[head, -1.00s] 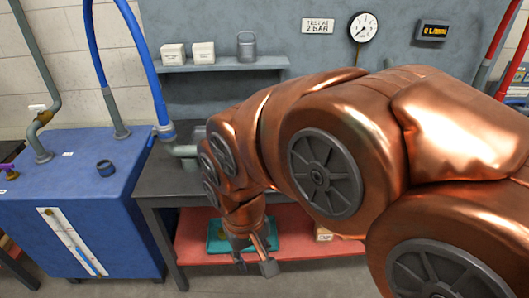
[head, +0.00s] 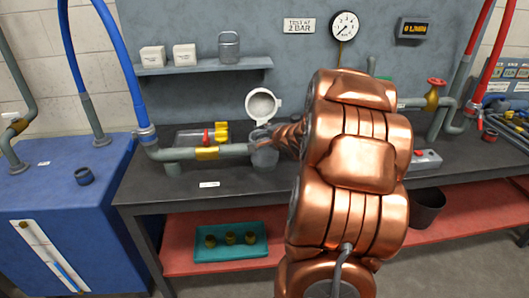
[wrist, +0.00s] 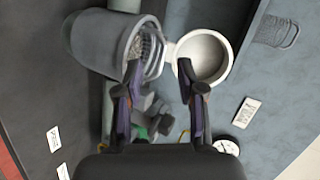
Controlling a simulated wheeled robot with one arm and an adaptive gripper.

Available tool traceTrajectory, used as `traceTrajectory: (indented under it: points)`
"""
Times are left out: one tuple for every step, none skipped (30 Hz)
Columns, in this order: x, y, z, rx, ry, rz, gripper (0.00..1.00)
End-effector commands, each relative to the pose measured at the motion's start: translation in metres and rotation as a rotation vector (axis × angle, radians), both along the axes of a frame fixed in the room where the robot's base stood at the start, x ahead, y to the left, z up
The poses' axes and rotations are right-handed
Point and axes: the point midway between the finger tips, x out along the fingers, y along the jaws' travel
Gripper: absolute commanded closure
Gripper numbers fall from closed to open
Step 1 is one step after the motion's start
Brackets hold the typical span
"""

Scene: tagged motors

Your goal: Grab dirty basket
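The strainer housing (head: 265,156) is a grey cup on the pipe at the bench's middle, with its round white lid (head: 263,104) swung open. The wrist view shows the housing (wrist: 98,42) at upper left and the open lid (wrist: 203,56) beside it. The mesh basket (wrist: 146,44) shows inside the housing's mouth, with a thin handle loop at its rim. My gripper (wrist: 160,72) is open, one finger in front of the mouth's edge and the other over the lid. Whether a finger touches either is unclear. In the head view my arm partly hides the gripper.
A clear tray (head: 195,138) stands behind the pipe with its yellow valve (head: 207,153). A control box (head: 426,159) is at right. Below, the red shelf (head: 185,262) bears a teal tray (head: 222,256) of brass pieces and a dark bucket (head: 428,208).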

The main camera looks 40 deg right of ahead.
Motion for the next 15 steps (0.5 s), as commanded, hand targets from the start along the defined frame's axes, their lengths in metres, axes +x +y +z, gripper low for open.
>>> traceTrajectory:
  points:
    - [-0.001,-0.009,-0.005,0.041,-0.041,-0.01,0.61]
    - [-0.002,-0.011,-0.005,0.063,-0.063,-0.013,0.61]
    - [-0.001,-0.014,-0.004,0.086,-0.091,-0.013,0.61]
    - [-0.001,-0.016,-0.003,0.101,-0.107,-0.013,0.61]
    - [-0.001,-0.017,-0.003,0.113,-0.12,-0.013,0.61]
    - [-0.001,-0.018,-0.003,0.126,-0.132,-0.015,0.61]
    - [-0.001,-0.019,-0.003,0.132,-0.139,-0.015,0.61]
    - [0.0,-0.02,-0.003,0.137,-0.144,-0.014,0.61]
    - [0.002,-0.021,-0.003,0.141,-0.148,-0.014,0.61]
    - [0.003,-0.022,-0.004,0.143,-0.15,-0.013,0.61]
    - [0.005,-0.022,-0.005,0.143,-0.15,-0.013,0.61]
    - [0.009,-0.023,-0.006,0.142,-0.149,-0.013,0.61]
    - [0.011,-0.024,-0.007,0.142,-0.148,-0.013,0.61]
    - [0.014,-0.024,-0.008,0.141,-0.148,-0.011,0.61]
    - [0.017,-0.025,-0.01,0.141,-0.147,-0.011,0.61]
